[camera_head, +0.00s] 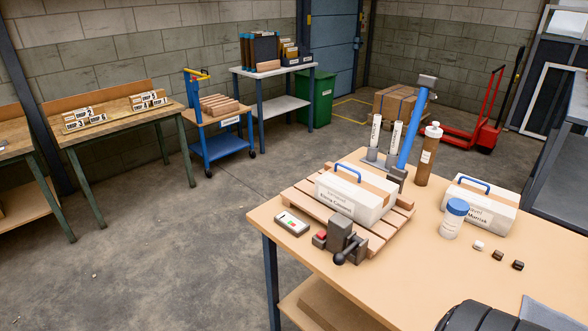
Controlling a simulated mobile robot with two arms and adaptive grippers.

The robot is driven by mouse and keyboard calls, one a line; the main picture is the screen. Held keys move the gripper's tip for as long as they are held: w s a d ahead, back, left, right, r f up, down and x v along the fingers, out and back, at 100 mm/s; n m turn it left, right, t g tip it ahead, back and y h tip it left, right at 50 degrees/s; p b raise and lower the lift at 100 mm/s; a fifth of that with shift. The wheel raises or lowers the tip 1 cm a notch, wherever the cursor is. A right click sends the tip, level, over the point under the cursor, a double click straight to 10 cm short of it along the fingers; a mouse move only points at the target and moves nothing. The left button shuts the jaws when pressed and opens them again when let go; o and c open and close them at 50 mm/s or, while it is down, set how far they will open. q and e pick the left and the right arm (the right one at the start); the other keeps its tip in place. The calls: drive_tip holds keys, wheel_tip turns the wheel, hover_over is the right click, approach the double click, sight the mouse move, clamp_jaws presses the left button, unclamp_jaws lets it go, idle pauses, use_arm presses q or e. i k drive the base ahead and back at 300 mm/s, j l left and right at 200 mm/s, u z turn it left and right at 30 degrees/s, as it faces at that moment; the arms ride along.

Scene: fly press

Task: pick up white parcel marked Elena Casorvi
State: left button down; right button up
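The white parcel marked Elena Casorvi (343,204) lies on a slatted wooden pallet (384,229) on the near table. It is a white box with a tan band across its top and a blue carry handle (347,172) standing up from it. A second white parcel (489,212), with a blue handle and a different name that is hard to read, stands on the table to the right. Neither of my grippers can be made out in the head view. A dark rounded part shows at the bottom edge, too cut off to tell as a gripper.
On the near table (547,250), a dark clamp (341,239) and a small device (292,223) stand before the pallet. A blue-lidded jar (453,218) stands between the parcels. Small blocks lie right.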

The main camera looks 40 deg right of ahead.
sight(365, 197)
drive_tip(key=i+z, duration=0.3)
drive_tip(key=i, duration=0.15)
drive_tip(key=i+j+z, duration=0.2)
drive_tip(key=i+z, duration=0.15)
drive_tip(key=i+j+z, duration=0.3)
drive_tip(key=i, duration=0.2)
